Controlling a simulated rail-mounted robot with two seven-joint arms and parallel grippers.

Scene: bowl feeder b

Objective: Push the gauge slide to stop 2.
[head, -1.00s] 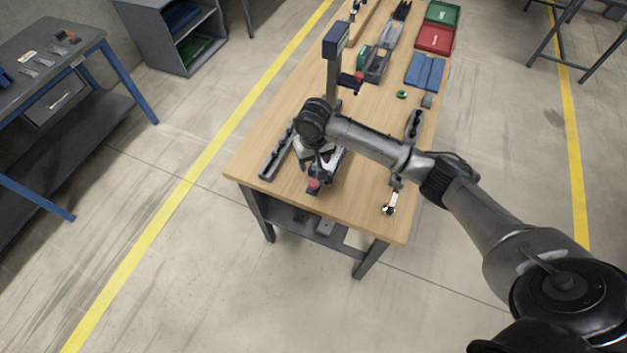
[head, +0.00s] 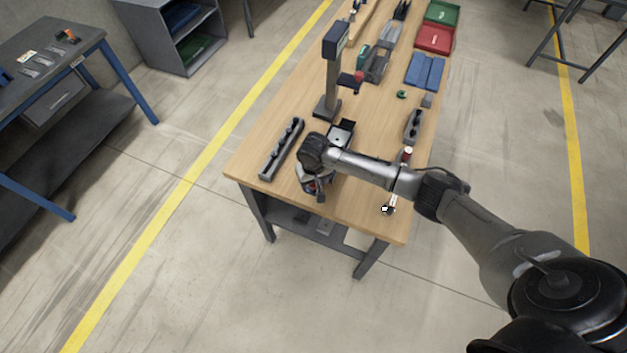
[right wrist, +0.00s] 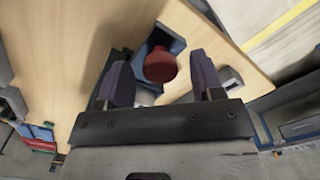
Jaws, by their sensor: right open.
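A round red knob (right wrist: 160,65) on a dark blue block (right wrist: 168,40) shows in the right wrist view. I take it for the gauge slide's knob, but its stop marks cannot be made out. My right gripper (right wrist: 162,86) is open, with one finger on each side of the knob in that view; contact cannot be told. In the head view the right gripper (head: 314,188) is low over the table's near end and hides most of the knob and block. A dark fixture with a pale metal part (head: 340,136) lies just behind the gripper. My left gripper is not in view.
A grey bar with several knobs or holes (head: 281,150) lies left of the gripper. A dark upright post (head: 332,80) stands behind. A white-ended tool (head: 388,209) lies near the right front edge. Trays and bins (head: 435,38) fill the far end.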

